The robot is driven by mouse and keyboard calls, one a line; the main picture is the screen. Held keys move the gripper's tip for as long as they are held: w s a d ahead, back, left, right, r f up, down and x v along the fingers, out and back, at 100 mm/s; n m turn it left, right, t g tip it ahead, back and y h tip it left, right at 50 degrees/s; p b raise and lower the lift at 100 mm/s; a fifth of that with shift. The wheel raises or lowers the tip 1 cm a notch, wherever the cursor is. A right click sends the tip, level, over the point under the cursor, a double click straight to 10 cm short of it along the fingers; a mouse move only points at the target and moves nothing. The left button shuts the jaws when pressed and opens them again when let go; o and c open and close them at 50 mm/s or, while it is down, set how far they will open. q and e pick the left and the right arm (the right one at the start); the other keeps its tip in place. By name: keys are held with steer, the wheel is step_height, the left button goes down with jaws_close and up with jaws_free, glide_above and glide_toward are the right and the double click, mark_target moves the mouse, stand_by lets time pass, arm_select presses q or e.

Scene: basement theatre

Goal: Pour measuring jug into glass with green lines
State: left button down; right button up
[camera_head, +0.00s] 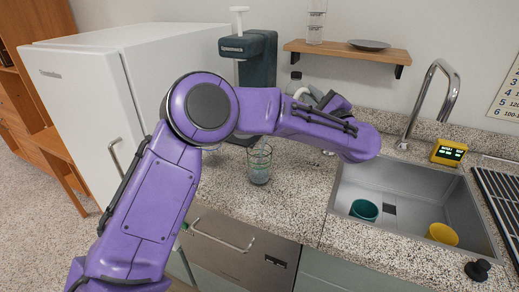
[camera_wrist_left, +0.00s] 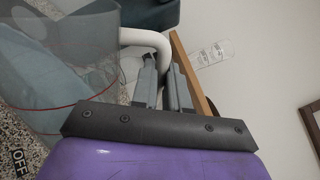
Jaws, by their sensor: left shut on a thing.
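The glass with green lines (camera_head: 259,165) stands upright on the speckled counter, in front of the dark coffee machine. The measuring jug (camera_wrist_left: 68,55) fills the left of the left wrist view; it is clear, with red lines and a white handle (camera_wrist_left: 148,38). My left gripper (camera_wrist_left: 164,75) is shut on the jug's handle. My right gripper is not in view.
A dark coffee machine (camera_head: 258,58) and white fridge (camera_head: 85,85) stand behind on the left. A wooden shelf (camera_head: 345,52) holds a plate and glassware. The sink (camera_head: 400,198) at right holds a teal cup (camera_head: 364,210) and yellow cup (camera_head: 442,233). Counter right of the glass is clear.

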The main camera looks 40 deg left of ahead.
arm_select(q)
steer(key=shift+s+a+r+n+p, duration=0.25)
steer(key=shift+s+r+n+p, duration=0.25)
steer(key=shift+r+n+p, duration=0.2)
stand_by(2.3)
